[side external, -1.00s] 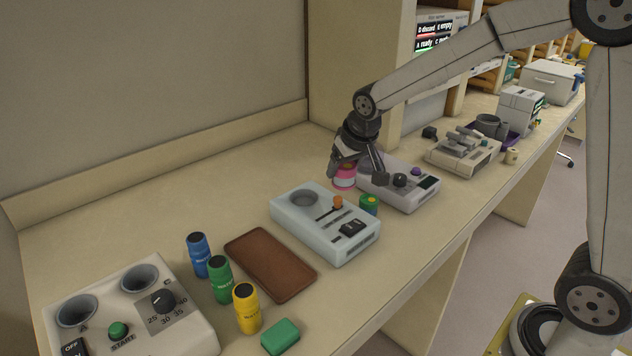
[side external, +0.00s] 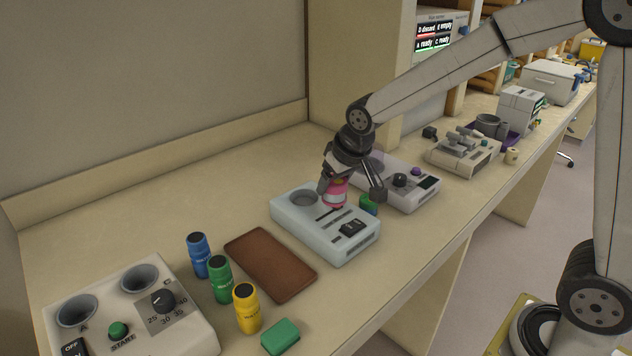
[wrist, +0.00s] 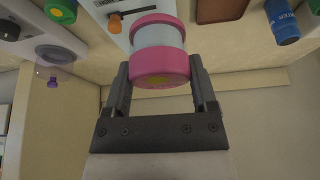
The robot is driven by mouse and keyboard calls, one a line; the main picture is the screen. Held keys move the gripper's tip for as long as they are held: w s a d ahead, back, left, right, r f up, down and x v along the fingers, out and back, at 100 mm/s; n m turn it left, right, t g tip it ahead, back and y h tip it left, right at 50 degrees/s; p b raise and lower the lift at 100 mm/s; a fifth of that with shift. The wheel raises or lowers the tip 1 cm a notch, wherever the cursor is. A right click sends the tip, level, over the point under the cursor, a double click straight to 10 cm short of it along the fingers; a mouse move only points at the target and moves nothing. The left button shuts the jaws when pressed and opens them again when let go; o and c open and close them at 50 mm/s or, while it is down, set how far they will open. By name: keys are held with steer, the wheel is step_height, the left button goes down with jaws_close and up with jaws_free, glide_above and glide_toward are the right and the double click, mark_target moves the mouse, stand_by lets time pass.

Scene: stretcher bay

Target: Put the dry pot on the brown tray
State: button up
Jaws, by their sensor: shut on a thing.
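My gripper (side external: 350,191) is shut on a pink-and-white pot (side external: 337,193), held above the right part of the pale blue device. In the wrist view the pot (wrist: 158,50) has pink ends and a pale middle, and sits between the two fingers (wrist: 161,80). Whether this is the dry pot cannot be told by any label I can read. The brown tray (side external: 270,264) lies flat and empty on the bench, left of the device. Its corner also shows in the wrist view (wrist: 220,9).
Blue (side external: 199,256), green (side external: 220,280) and yellow (side external: 246,309) bottles stand along the tray's left. A green pot (side external: 368,204) is right of the device. A grey-white device (side external: 405,190) stands behind. Bench behind the tray is clear.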

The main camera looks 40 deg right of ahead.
steer(key=s+a+f+n+y, duration=0.1)
steer(key=s+a+f+n, duration=0.1)
steer(key=s+a, duration=0.3)
steer(key=a+n, duration=0.1)
steer(key=a, duration=0.3)
steer(key=shift+s+a+f+n+y, duration=0.15)
steer(key=shift+s+n+y, duration=0.15)
steer(key=shift+w, duration=0.1)
steer(key=w+a+f, duration=0.1)
steer(key=w+f, duration=0.1)
steer(key=w, duration=0.2)
steer(key=w+f, duration=0.3)
steer(key=w, duration=0.1)
steer(key=w+a+f, duration=0.1)
steer(key=w+f, duration=0.2)
steer(key=w, duration=0.1)
steer(key=shift+a+f, duration=0.15)
steer(key=shift+a, duration=0.15)
steer(key=shift+w+a+f, duration=0.1)
steer(key=shift+w+f, duration=0.35)
steer(key=shift+f, duration=0.05)
steer(key=shift+w+f, duration=0.25)
steer(key=shift+f, duration=1.6)
